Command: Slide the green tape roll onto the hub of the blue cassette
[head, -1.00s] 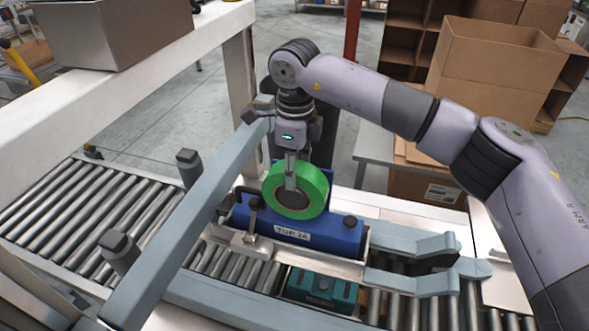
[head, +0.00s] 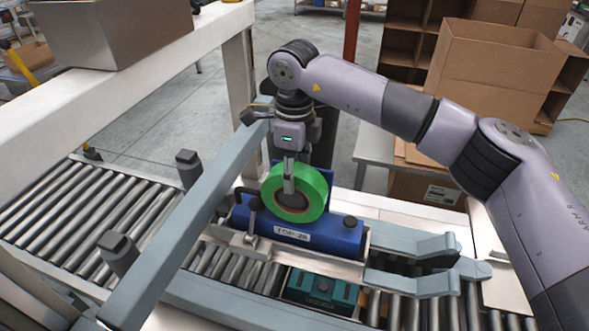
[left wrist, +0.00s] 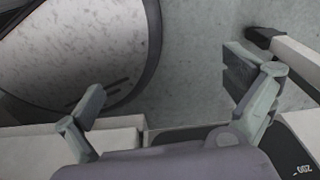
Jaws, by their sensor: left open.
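The green tape roll (head: 312,193) stands on edge at the blue cassette (head: 325,234), in the middle of the head view. The cassette lies low in a pale holder over the rollers, with a white label on its front. My right gripper (head: 289,186) reaches down from above, its fingers over the upper left part of the roll and seemingly closed on its rim. The hub is hidden behind the roll and fingers, so I cannot tell whether the roll is around it. My left gripper (left wrist: 170,98) shows only in the left wrist view, open and empty.
A roller conveyor (head: 70,215) runs under the cassette. A grey-blue bar (head: 190,235) crosses in front on the left. A teal block (head: 322,290) lies just below the cassette. A forked grey-blue piece (head: 425,285) is at its right. Cardboard boxes (head: 490,75) stand behind.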

